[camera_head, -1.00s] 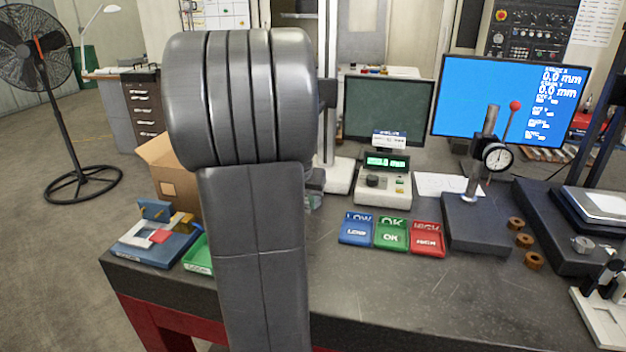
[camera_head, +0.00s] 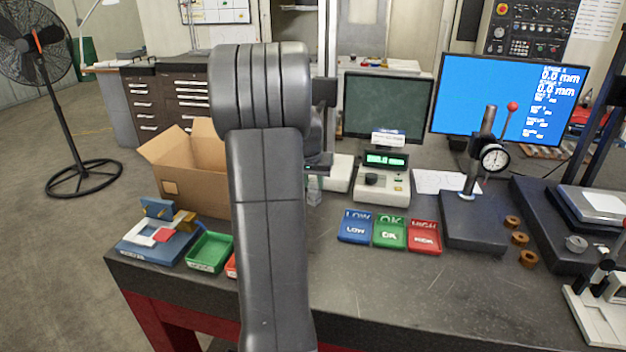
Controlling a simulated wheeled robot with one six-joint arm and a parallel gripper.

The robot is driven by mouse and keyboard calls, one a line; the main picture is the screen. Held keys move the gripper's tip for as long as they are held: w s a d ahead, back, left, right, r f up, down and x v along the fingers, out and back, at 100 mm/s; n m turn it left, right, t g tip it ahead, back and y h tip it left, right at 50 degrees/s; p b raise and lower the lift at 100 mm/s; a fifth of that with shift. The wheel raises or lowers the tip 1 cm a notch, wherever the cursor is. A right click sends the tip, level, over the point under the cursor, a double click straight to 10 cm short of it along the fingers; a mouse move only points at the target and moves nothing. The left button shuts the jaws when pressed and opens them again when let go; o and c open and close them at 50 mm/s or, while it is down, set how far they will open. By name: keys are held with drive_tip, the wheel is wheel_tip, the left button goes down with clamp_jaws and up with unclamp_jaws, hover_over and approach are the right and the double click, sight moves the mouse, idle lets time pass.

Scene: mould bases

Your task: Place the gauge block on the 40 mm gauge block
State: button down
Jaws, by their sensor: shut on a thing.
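My arm stands upright in the middle of the head view and hides part of the bench behind it. A dark part, which seems to belong to my wrist, shows at the arm's right edge. My gripper's fingers are hidden behind the arm, so I cannot see what is between them. I cannot make out the gauge block or the 40 mm gauge block; they may be behind the arm or too small to tell.
Blue LOW (camera_head: 355,227), green OK (camera_head: 389,232) and red HIGH (camera_head: 424,237) trays lie mid-bench. A green tray (camera_head: 209,252), blue fixture (camera_head: 150,248) and cardboard box (camera_head: 190,170) are left.

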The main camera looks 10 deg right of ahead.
drive_tip(key=shift+f, duration=0.2)
drive_tip(key=c, duration=1.1)
unclamp_jaws()
drive_tip(key=shift+r, duration=0.55)
drive_tip(key=v, duration=1.1)
drive_tip(key=shift+s+r, duration=0.1)
drive_tip(key=shift+s, duration=0.15)
